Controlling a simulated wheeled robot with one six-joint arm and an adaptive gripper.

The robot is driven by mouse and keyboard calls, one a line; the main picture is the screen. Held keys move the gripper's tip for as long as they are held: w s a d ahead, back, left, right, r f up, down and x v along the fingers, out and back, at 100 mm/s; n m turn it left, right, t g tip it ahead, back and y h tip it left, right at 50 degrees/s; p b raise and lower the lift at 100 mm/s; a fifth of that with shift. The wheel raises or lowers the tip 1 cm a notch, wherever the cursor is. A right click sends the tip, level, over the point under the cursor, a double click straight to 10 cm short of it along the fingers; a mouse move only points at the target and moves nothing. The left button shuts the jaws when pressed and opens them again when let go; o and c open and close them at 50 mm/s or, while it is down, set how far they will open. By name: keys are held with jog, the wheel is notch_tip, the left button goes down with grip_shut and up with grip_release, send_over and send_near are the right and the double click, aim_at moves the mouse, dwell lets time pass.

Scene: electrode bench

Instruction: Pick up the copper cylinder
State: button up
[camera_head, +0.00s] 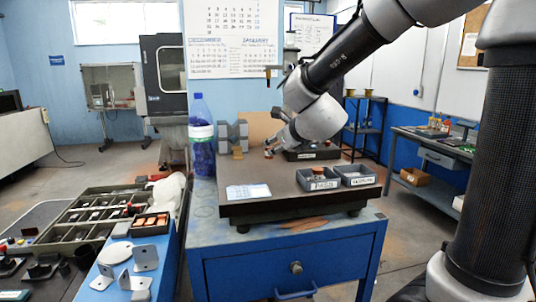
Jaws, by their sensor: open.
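My arm reaches down from the upper right over the dark plate on the blue bench. My gripper (272,146) is small in the view and points down and to the left near the plate's back edge; it is open. A small copper-coloured piece (268,154), which looks like the copper cylinder, stands on the plate right at the gripper's tips. I cannot tell whether it lies between the fingers or just below them.
Two grey labelled bins (318,179) and (355,175) stand at the plate's right. A dark tray (312,154) is behind them. A white printed card (248,192) lies front left. Grey blocks (233,136) and a blue-capped bottle (201,135) stand at the back left. The plate's middle is clear.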

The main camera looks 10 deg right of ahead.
jog(key=w+f+m, duration=0.1)
jog(key=m, duration=0.1)
jog(key=w+f+m+h, duration=0.1)
jog(key=m, duration=0.1)
jog(key=w+m+h, duration=0.1)
jog(key=m, duration=0.1)
jog(key=shift+a+f+m, duration=0.3)
jog(key=shift+f, duration=0.1)
jog(key=x, duration=0.7)
jog(key=shift+w+r, duration=0.2)
jog(key=shift+w, duration=0.25)
grip_shut()
